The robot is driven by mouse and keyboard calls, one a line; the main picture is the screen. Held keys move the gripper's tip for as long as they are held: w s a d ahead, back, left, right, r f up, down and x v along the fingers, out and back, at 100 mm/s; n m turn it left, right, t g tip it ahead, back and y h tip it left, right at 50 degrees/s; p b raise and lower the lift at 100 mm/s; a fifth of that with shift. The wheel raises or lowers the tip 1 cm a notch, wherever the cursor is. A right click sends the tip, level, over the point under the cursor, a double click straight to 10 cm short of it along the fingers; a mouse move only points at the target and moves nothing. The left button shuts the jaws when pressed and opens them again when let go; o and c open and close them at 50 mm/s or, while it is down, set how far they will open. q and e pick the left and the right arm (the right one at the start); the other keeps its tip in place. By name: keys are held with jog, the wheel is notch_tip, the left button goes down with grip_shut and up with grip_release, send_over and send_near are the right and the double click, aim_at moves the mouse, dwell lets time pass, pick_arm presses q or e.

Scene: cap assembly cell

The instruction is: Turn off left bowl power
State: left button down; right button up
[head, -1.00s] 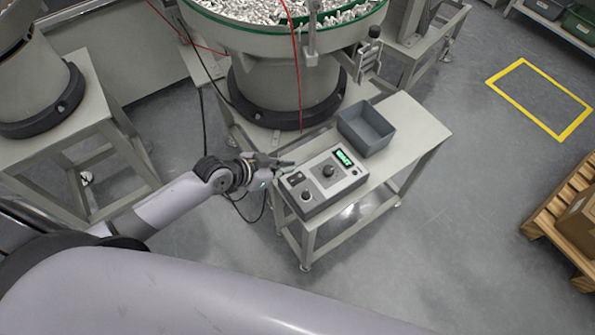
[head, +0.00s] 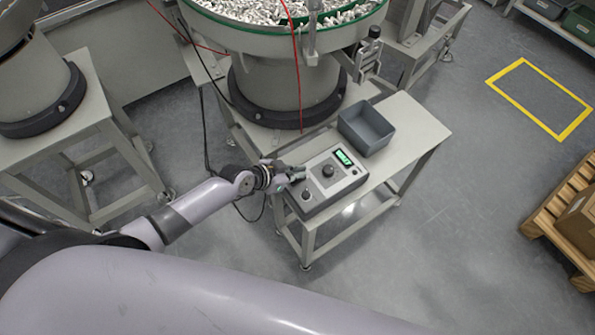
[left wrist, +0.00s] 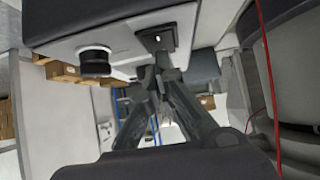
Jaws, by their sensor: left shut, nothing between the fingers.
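A grey control box (head: 338,190) stands on a bench, with a lit green display (head: 344,157), a large dark knob (head: 328,170) and a smaller knob (head: 307,195). My left gripper (head: 298,174) is at the box's left edge, fingers shut and empty, and covers the power switch in the head view. In the left wrist view the black switch plate (left wrist: 157,38) is just beyond my fingertips (left wrist: 163,68); I cannot tell whether they touch. The small knob (left wrist: 97,61) is beside it. A bowl feeder with a green rim (head: 240,38) holds many small pale parts. My right gripper is out of view.
An open grey bin (head: 367,128) sits on the bench (head: 415,130) behind the box. Another feeder base (head: 35,90) is on a stand at the left. Red cables hang by the bowl. A wooden pallet (head: 565,200) is at the right. The floor between is clear.

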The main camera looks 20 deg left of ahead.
pick_arm(q)
jog(key=shift+w+d+r+g+y+p, duration=0.1)
jog(key=shift+w+d+g+y+p, duration=0.3)
jog(key=shift+p, duration=0.5)
jog(key=shift+f+b, duration=0.45)
jog(key=shift+f, duration=0.05)
jog(key=shift+s, duration=0.1)
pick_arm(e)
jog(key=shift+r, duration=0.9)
pick_arm(q)
jog(key=shift+s+a, duration=0.15)
